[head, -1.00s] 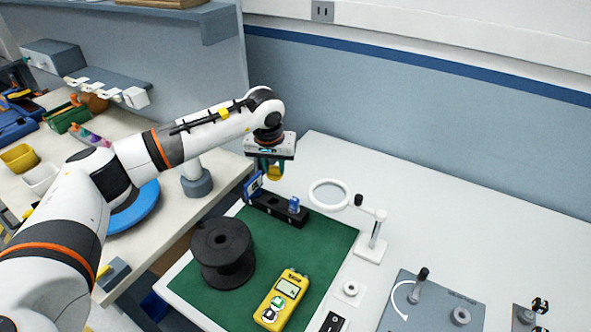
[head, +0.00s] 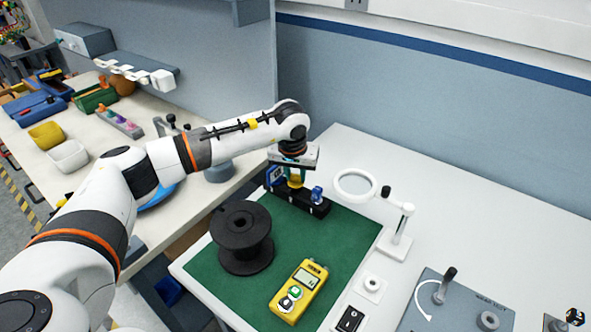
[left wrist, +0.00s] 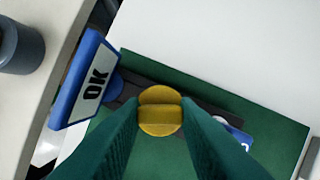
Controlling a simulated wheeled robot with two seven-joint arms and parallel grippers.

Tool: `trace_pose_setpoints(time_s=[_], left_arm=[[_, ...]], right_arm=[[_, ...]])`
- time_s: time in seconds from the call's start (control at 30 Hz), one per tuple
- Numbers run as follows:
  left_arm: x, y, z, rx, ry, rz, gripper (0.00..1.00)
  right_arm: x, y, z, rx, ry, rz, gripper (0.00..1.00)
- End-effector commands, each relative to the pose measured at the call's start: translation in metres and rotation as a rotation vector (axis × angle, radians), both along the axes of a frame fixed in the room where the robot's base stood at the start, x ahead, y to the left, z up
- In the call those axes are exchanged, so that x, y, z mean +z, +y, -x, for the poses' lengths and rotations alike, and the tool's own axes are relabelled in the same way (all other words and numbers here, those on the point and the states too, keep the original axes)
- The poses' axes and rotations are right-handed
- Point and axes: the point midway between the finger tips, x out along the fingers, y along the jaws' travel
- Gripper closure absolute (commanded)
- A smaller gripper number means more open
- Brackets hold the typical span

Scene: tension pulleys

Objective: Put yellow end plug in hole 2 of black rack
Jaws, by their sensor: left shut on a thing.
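My left gripper (head: 296,178) is shut on the yellow end plug (left wrist: 160,110), which shows between the two green fingers in the left wrist view. In the head view the yellow plug (head: 295,182) is over the middle of the black rack (head: 310,204). The rack lies at the back of the green mat, and the plug and fingers hide its middle part. I cannot tell whether the plug touches the rack. A blue plug (head: 317,194) stands at the rack's right end. A blue tag marked OK (left wrist: 86,82) stands at its left end. My right gripper is not in view.
On the green mat (head: 335,243) are a black spool (head: 242,238) and a yellow meter (head: 299,291). A magnifier on a stand (head: 402,232) is right of the rack. A grey panel (head: 460,300) lies at the front right. The white table's back right is clear.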

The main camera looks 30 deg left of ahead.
Motion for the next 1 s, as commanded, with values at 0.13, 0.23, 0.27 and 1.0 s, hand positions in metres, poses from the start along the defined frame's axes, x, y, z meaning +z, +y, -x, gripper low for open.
trace_pose_setpoints(time_s=[0.13, 0.23, 0.27, 1.0], left_arm=[[-0.0009, -0.0002, -0.0002, 0.000, -0.001, 0.000, 0.93], [-0.0008, -0.0002, -0.0001, 0.000, 0.000, 0.000, 0.93], [-0.0008, -0.0002, -0.0001, 0.000, 0.000, 0.000, 0.93], [-0.0045, -0.0006, 0.0002, 0.000, 0.000, 0.000, 0.93]], right_arm=[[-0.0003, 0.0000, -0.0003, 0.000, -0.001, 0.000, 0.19], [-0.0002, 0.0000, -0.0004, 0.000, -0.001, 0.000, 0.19], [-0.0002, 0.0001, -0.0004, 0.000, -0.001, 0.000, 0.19], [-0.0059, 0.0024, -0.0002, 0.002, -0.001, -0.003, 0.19]])
